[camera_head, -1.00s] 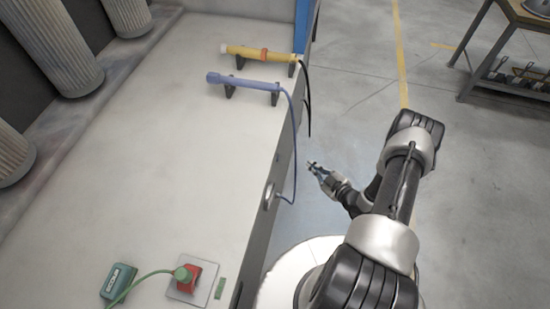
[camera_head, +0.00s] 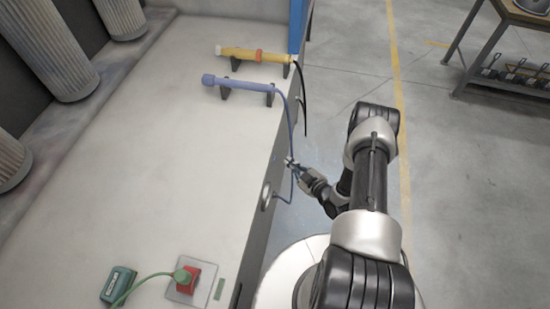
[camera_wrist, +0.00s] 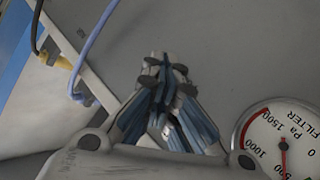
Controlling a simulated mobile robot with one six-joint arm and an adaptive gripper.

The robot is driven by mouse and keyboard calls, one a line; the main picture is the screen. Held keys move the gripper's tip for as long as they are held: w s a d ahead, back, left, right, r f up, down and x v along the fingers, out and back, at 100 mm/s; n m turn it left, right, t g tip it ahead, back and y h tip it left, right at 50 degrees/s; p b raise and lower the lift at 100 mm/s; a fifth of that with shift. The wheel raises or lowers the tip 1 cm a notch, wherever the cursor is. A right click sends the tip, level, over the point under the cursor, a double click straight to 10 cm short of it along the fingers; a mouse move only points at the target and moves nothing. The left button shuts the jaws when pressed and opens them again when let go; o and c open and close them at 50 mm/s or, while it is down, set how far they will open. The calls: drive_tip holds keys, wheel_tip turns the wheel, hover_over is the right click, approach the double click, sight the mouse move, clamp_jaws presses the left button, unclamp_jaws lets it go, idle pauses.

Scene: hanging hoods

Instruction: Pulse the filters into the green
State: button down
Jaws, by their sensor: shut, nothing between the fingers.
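Pale pleated filters (camera_head: 55,50) hang at the upper left in the head view. A round gauge (camera_wrist: 278,145) marked "FILTER" and "Pa" shows in the wrist view, with a red band and a red needle; its lower part is cut off. It is on the bench's front face in the head view (camera_head: 266,196). A blue wand (camera_head: 238,86) and a yellow wand (camera_head: 250,55) with a red ring rest in black brackets. My gripper (camera_head: 290,162) is shut and empty, beside the bench edge near the blue hose (camera_head: 291,125); I cannot tell whether they touch.
The pale bench top (camera_head: 150,180) is mostly clear. A red block with a green fitting (camera_head: 188,277) and a green cable stands at its front, beside a teal box (camera_head: 118,284). A shelf table (camera_head: 510,60) stands far right. Floor between is open.

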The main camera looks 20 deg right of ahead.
drive_tip(key=shift+w+a, duration=0.55)
drive_tip(key=shift+a, duration=0.3)
idle(0.9)
drive_tip(key=shift+w+a, duration=0.25)
drive_tip(key=shift+a, duration=0.1)
drive_tip(key=shift+w+a, duration=0.25)
drive_tip(key=shift+a, duration=0.05)
idle(0.6)
drive_tip(key=shift+s+d, duration=0.1)
drive_tip(key=shift+d, duration=0.05)
drive_tip(key=shift+s+d, duration=0.4)
drive_tip(key=shift+d, duration=0.1)
idle(0.4)
drive_tip(key=s+d, duration=0.2)
drive_tip(key=d, duration=0.2)
drive_tip(key=shift+s+d+b, duration=0.1)
drive_tip(key=shift+s+b, duration=0.3)
